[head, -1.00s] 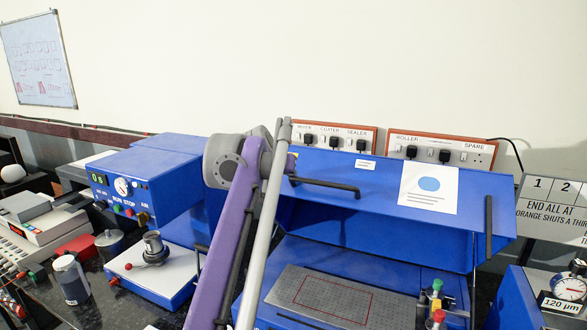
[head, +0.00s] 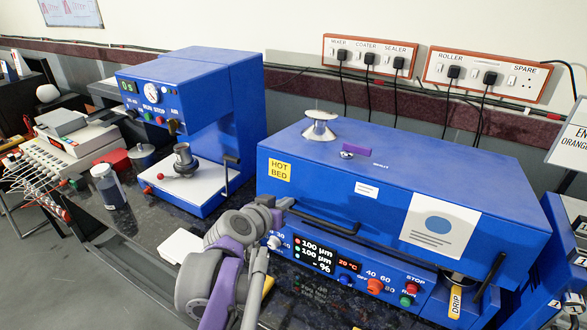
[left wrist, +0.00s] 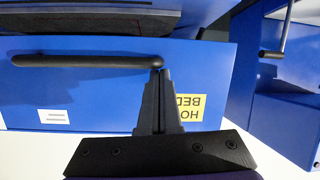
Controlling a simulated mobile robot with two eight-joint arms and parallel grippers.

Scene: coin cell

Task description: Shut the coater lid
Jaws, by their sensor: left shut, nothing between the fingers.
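The blue coater (head: 420,165) has its lid swung down, covering the bed in the head view. The lid's front carries a black bar handle (head: 322,222) and a yellow HOT BED label (head: 280,171). In the left wrist view the lid front (left wrist: 80,95) and handle (left wrist: 85,61) show close up. A dark bed strip (left wrist: 100,20) shows past the lid's edge there, so the lid looks not flush with the base. My left gripper (head: 284,203) is shut and empty; its tips (left wrist: 160,72) are at one end of the handle. Touching is unclear. My right gripper is out of view.
A blue press machine (head: 205,120) stands left of the coater. A dark bottle (head: 108,186) and red container (head: 115,161) stand on the bench beyond it. The coater's control panel (head: 335,262) is close below the lid front. Wall sockets (head: 370,57) are behind.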

